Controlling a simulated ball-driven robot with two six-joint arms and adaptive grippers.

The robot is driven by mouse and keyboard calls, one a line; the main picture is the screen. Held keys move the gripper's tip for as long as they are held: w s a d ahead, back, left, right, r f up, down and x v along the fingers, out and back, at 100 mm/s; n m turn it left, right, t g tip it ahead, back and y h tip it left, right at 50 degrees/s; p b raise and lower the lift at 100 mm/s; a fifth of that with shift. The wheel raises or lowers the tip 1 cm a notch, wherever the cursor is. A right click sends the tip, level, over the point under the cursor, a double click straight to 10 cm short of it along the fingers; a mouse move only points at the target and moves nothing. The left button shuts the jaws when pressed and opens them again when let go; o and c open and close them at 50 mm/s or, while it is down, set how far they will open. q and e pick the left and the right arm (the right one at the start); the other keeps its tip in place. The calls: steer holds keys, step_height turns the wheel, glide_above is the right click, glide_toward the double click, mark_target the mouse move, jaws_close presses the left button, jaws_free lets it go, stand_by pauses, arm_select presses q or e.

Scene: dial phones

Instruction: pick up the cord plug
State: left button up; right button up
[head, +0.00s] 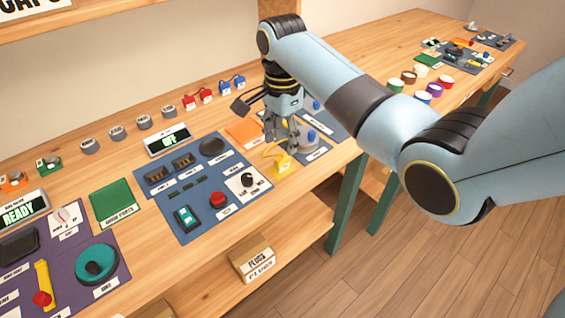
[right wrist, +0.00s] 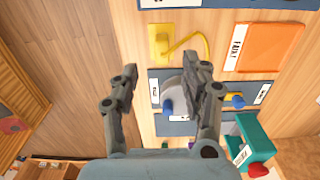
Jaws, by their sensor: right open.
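A yellow block with a looped yellow cord, which looks like the cord plug (head: 284,167), lies on the wooden bench just right of the blue panel. In the right wrist view the yellow block (right wrist: 160,43) is beyond my fingertips, with its cord curving off to the right. My right gripper (head: 281,138) points down above the bench, close behind the yellow block in the head view. Its two fingers (right wrist: 160,78) are spread and empty, over a grey panel with a round grey part and blue knobs. My left gripper is not in view.
The blue control panel (head: 185,222) with a red button lies left of the yellow block. An orange pad (head: 243,131) lies behind. A grey panel (head: 314,150) with blue knobs is beside the gripper. A plugs box (head: 252,262) stands on the lower shelf. Coloured cups stand farther right.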

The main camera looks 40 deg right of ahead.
mark_target(282, 158)
step_height(282, 158, down, 7)
steer(key=shift+w+d+r, duration=0.1)
steer(key=shift+w, duration=0.05)
jaws_close()
stand_by(0.5)
